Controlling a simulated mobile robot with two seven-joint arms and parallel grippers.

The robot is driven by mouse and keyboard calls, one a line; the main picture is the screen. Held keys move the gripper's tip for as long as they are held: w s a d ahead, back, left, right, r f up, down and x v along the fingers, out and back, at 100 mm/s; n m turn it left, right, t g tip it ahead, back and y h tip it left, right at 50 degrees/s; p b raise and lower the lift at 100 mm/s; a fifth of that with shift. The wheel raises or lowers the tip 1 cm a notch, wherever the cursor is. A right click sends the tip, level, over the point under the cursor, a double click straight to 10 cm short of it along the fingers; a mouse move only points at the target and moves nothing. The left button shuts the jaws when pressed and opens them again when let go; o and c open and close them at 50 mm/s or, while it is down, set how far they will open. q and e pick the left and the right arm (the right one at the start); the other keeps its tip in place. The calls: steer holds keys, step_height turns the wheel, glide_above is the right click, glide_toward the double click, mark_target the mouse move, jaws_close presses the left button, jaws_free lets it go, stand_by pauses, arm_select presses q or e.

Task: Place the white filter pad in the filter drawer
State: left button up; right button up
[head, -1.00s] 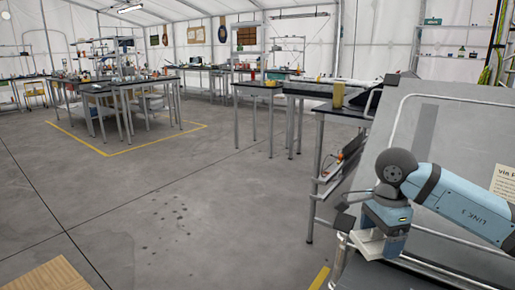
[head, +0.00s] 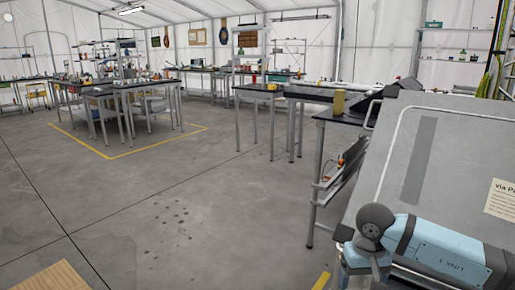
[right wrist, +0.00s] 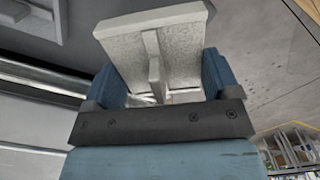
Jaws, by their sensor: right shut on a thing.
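The white filter pad (right wrist: 125,45) fills the upper middle of the right wrist view, a pale speckled block with a raised rib. My right gripper (right wrist: 160,78) is shut on it, with a blue finger at either side. In the head view my right arm reaches in front of the grey sloped machine at the lower right, and its gripper end runs down toward the bottom edge; the pad cannot be made out there. I cannot identify the filter drawer for certain. My left gripper is not in view.
The large grey machine (head: 455,150) fills the right side, with a paper notice on its face. A dark-topped bench (head: 345,117) with a yellow container (head: 339,102) stands beyond it. Open concrete floor (head: 190,215) lies to the left. A wooden surface (head: 52,278) shows at the bottom left.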

arm_select(q)
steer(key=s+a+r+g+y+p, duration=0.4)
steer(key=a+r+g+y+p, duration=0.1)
steer(key=p, duration=2.7)
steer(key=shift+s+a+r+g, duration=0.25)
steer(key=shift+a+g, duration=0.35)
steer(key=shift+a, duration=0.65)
arm_select(e)
steer(key=s+r, duration=0.3)
steer(key=r, duration=0.7)
steer(key=s+r, duration=0.3)
steer(key=r, duration=0.7)
steer(key=s+r, duration=0.3)
steer(key=r, duration=0.7)
steer(key=shift+r, duration=0.35)
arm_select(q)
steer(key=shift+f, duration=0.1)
arm_select(e)
steer(key=shift+s+f, duration=0.1)
steer(key=shift+s, duration=0.05)
